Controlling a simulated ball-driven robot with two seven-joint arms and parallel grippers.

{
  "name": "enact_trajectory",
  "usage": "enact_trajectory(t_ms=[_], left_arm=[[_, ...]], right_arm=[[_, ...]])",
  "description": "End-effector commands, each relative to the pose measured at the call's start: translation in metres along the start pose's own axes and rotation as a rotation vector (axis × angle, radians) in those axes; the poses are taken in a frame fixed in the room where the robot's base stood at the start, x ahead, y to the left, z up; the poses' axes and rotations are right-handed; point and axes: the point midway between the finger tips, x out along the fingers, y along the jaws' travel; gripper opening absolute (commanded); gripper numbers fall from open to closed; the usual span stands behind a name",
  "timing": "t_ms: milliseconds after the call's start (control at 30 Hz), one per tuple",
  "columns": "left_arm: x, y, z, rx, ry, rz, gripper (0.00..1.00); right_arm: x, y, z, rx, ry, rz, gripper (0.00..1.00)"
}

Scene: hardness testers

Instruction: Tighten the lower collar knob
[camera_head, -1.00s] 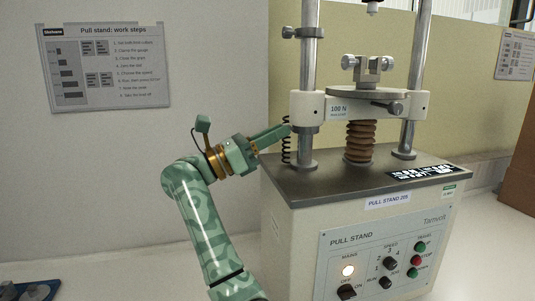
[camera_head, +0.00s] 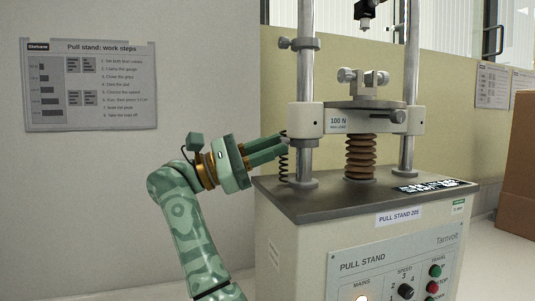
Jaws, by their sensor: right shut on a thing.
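The pull stand (camera_head: 350,215) has two steel columns and a white crosshead (camera_head: 338,117) marked 100 N. An upper collar (camera_head: 300,44) with a side knob (camera_head: 284,43) sits high on the left column. The turn of the knob cannot be seen.
A brown bellows (camera_head: 361,157) stands under the crosshead, between the columns. The control panel (camera_head: 400,270) is on the front. A work steps sign (camera_head: 90,85) hangs on the wall. A brown box (camera_head: 515,170) is at right.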

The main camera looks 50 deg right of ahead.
Motion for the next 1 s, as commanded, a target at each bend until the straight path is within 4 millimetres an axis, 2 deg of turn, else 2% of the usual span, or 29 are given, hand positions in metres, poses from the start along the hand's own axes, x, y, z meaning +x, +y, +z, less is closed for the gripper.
enact_trajectory(t_ms=[167,367,400,467,500,833,1000], left_arm=[[-0.001,-0.008,0.005,0.005,-0.006,-0.01,0.36],[-0.001,-0.006,0.01,0.005,-0.012,-0.008,0.36],[-0.001,-0.005,0.011,0.005,-0.013,-0.007,0.36],[-0.001,-0.004,0.011,0.004,-0.015,-0.005,0.36],[-0.001,-0.003,0.011,0.004,-0.015,-0.003,0.36],[0.0,0.005,0.008,0.002,-0.013,0.006,0.36],[0.001,0.004,0.001,0.001,-0.004,0.005,0.36]], right_arm=[[0.0,0.0,0.0,0.004,0.002,-0.001,0.0],[0.0,0.0,0.0,0.004,0.002,-0.001,0.0],[0.0,0.0,0.0,0.004,0.002,-0.001,0.22],[0.0,0.0,0.0,0.003,0.002,-0.001,0.39],[0.0,0.0,0.0,0.003,0.001,-0.001,0.41],[-0.005,0.001,0.0,0.002,0.001,0.0,0.41],[-0.033,0.001,0.0,0.001,0.002,0.004,0.41]])
